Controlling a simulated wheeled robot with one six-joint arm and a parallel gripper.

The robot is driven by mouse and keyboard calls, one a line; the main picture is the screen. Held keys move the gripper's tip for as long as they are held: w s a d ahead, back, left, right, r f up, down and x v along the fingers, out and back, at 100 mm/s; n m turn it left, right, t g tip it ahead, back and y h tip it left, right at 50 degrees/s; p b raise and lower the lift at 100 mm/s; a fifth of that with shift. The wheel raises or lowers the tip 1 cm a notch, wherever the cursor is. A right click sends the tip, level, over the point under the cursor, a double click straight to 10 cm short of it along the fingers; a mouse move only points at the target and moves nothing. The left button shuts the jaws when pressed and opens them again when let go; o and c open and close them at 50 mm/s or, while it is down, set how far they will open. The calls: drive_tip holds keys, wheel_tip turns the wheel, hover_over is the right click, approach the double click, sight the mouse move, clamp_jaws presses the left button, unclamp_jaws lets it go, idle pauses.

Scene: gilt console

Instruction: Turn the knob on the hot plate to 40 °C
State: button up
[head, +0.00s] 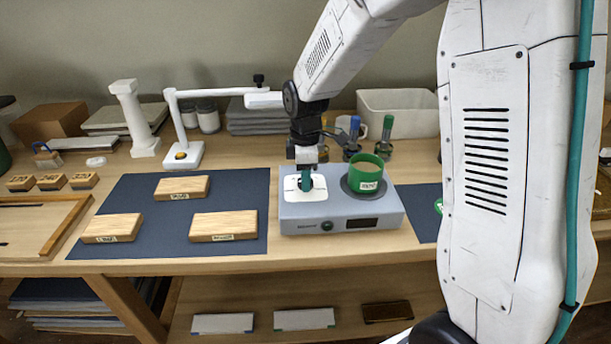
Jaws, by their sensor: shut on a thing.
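The hot plate (300,228) is a blue-grey box on the table, with a white dial panel (290,190) on the left of its top. My gripper (306,184) points down over this panel and is shut on the knob, which the fingers mostly hide. The knob's pointer and the scale marks cannot be read here. A green cup (366,172) with a white label stands on the dark round heating disc (349,188) at the right.
Wooden blocks (223,226) lie on a dark blue mat (150,195) at the left. A white lamp-like stand (184,155), a pillar (135,118), bottles (384,138) and a white bin (400,108) stand behind. My arm hides the right side.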

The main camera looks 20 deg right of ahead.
drive_tip(key=shift+m, duration=0.3)
drive_tip(key=m, duration=0.6)
drive_tip(key=shift+m, duration=0.3)
drive_tip(key=m, duration=0.6)
drive_tip(key=shift+r, duration=0.1)
drive_tip(key=m, duration=0.7)
drive_tip(key=shift+w+m, duration=0.1)
drive_tip(key=shift+m, duration=0.2)
drive_tip(key=m, duration=0.6)
drive_tip(key=shift+m, duration=0.3)
drive_tip(key=o, duration=1)
